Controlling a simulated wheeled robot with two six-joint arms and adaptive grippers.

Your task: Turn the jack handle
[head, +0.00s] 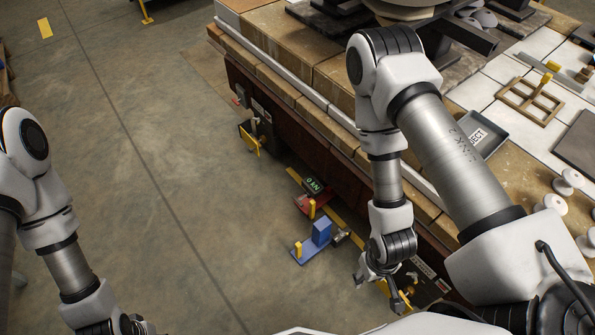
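A blue device (314,241) with a short yellow post (298,249) sits low beside the bench; I cannot tell for sure which part is the jack handle. Just behind it is a red device (313,201) with a yellow upright piece and a small display (313,186) that reads 0 kN. My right gripper (381,286) points down to the right of the blue device, apart from it. Its fingers are spread and nothing shows between them. My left gripper (134,325) is at the bottom left, mostly cut off by the frame edge.
The bench (275,62) runs diagonally under my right arm. A black box with a yellow bracket (251,139) is on its side. A grey tray (484,132), a wooden frame (530,98) and white spools (568,181) are on top. The floor (180,170) at left is clear.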

